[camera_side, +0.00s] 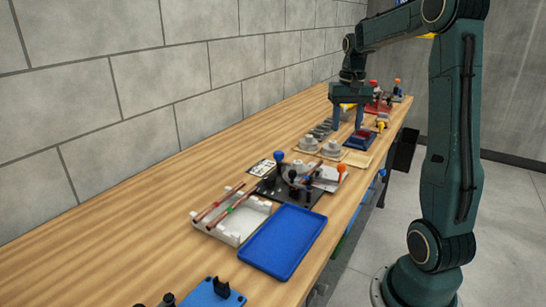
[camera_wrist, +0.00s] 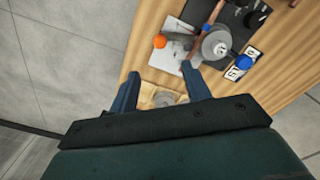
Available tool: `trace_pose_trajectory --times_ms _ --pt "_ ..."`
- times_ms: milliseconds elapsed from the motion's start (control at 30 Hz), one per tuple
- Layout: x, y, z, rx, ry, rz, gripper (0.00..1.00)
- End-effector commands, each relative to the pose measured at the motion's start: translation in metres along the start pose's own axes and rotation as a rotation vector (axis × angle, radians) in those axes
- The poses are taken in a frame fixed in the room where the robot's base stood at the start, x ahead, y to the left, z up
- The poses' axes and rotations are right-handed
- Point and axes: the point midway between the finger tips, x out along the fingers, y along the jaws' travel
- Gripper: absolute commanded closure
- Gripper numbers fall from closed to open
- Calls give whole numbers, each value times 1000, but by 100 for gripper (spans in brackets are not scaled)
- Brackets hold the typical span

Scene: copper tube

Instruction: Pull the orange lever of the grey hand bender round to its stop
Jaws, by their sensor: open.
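The grey hand bender (camera_wrist: 217,45) sits on a black plate (camera_wrist: 232,16) on the bench. In the wrist view its orange lever knob (camera_wrist: 160,41) is to the left of the round grey die, and a blue knob (camera_wrist: 244,62) is to the right. The orange knob also shows in the side view (camera_side: 341,168), at the bender's right. A copper tube (camera_wrist: 212,14) lies at the bender. My gripper (camera_side: 347,124) is open and empty, farther down the bench than the bender. In the wrist view its two fingers (camera_wrist: 160,77) stand apart, with the orange knob beyond their tips.
A white rack (camera_side: 237,228) with copper tubes and an empty blue tray (camera_side: 284,240) stand nearer the side camera. Grey round pieces (camera_side: 331,147) on a wooden board lie between bender and gripper. Red and blue fixtures (camera_side: 379,102) stand farther back. A block wall runs along the left.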

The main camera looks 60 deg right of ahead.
Motion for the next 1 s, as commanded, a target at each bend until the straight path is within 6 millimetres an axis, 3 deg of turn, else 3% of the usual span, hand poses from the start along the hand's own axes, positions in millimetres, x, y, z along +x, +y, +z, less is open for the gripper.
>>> trace_pose_trajectory --times_ms 700,1000 --pt "99 0 1 -1 -4 0 52" --pt "126 0 1 -1 -3 0 52"
